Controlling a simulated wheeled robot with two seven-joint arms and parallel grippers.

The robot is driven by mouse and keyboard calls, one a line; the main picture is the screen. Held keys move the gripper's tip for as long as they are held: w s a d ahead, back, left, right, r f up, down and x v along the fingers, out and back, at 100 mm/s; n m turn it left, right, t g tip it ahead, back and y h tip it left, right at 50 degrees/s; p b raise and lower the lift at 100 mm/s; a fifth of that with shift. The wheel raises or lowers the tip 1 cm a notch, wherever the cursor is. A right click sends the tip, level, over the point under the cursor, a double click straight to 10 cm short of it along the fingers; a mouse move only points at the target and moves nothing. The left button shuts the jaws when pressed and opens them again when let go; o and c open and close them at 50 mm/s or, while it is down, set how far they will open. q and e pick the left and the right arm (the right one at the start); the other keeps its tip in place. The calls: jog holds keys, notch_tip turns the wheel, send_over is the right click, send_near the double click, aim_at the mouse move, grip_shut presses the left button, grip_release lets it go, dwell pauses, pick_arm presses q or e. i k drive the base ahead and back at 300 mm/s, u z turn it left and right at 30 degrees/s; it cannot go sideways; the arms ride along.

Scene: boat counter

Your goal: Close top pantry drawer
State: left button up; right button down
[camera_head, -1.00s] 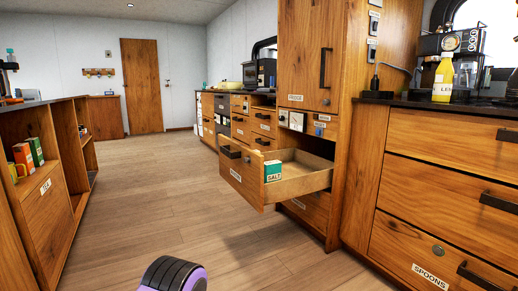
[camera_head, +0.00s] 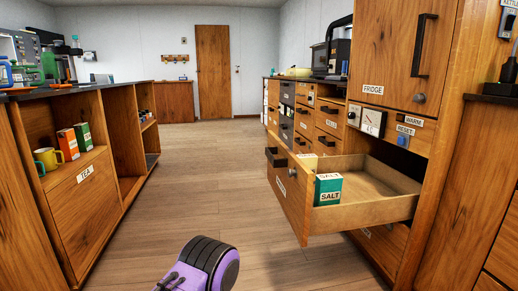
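The top pantry drawer (camera_head: 350,213) stands pulled out into the aisle on the right, below the fridge cabinet. Its wooden front faces left and carries a dark handle (camera_head: 275,157). A green and white salt box (camera_head: 328,189) stands inside near the front; the rest of the visible inside is bare. A purple and black part of my own body shows at the bottom centre, left of the drawer and apart from it. Neither gripper's fingers can be seen.
A fridge cabinet (camera_head: 405,45) rises above the drawer. A closed lower drawer (camera_head: 385,245) sits beneath it. Open shelves with boxes and mugs (camera_head: 48,158) line the left. The wooden floor (camera_head: 200,190) between is clear back to the door (camera_head: 213,70).

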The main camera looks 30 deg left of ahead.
aim_at(374, 193)
jog(key=u, duration=0.85)
jog(key=i, duration=0.8)
jog(key=u, duration=0.85)
